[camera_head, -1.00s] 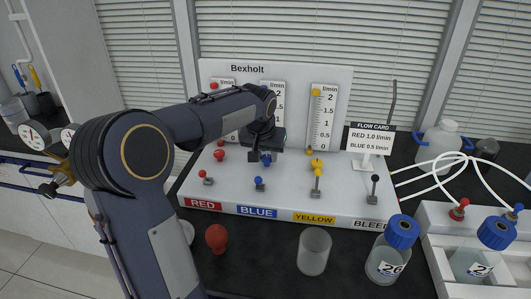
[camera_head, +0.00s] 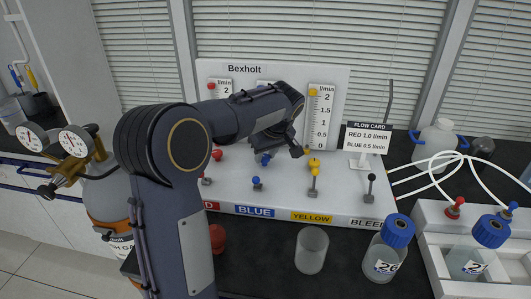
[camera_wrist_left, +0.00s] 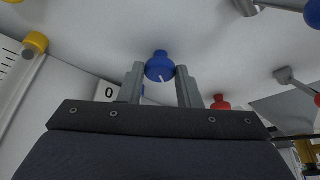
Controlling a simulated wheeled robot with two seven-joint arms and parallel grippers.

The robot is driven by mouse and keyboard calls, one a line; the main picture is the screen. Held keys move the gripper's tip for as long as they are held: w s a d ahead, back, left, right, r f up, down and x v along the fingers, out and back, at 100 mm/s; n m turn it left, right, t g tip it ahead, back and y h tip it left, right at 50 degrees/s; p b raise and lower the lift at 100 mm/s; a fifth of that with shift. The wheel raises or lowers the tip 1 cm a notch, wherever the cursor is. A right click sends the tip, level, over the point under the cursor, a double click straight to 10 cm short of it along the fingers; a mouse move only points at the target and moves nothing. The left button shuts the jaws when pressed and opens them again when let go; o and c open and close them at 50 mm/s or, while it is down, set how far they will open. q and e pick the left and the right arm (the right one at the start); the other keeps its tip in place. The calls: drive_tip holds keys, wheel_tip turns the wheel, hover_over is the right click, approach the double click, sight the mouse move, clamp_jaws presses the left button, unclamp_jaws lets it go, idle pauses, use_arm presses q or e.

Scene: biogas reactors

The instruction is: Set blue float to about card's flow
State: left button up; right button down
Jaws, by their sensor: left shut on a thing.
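The blue knob (camera_head: 264,159) on the sloped white panel (camera_head: 335,205) sits between the fingertips of my left gripper (camera_head: 270,155). In the left wrist view the blue knob (camera_wrist_left: 160,67) shows between the two grey fingers (camera_wrist_left: 160,80), which are shut on it. A white mark shows on the knob. The blue tube and its float are hidden behind my left arm in the head view, so the float's height cannot be read. The flow card (camera_head: 367,138) reads RED 1.0 l/min, BLUE 0.5 l/min. My right gripper is not in view.
The yellow tube's scale (camera_head: 321,115) stands right of my wrist. A clear beaker (camera_head: 312,250) and a blue-capped bottle (camera_head: 388,250) stand in front.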

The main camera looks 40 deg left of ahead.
use_arm(q)
drive_tip(key=shift+n, duration=0.4)
drive_tip(key=o, duration=1)
drive_tip(key=shift+c, duration=0.2)
drive_tip(key=w+v, duration=0.1)
drive_tip(key=v, duration=0.6)
drive_tip(key=shift+s+d+r+p, duration=0.15)
drive_tip(key=shift+s+r+p, duration=0.2)
drive_tip(key=shift+s+p, duration=0.05)
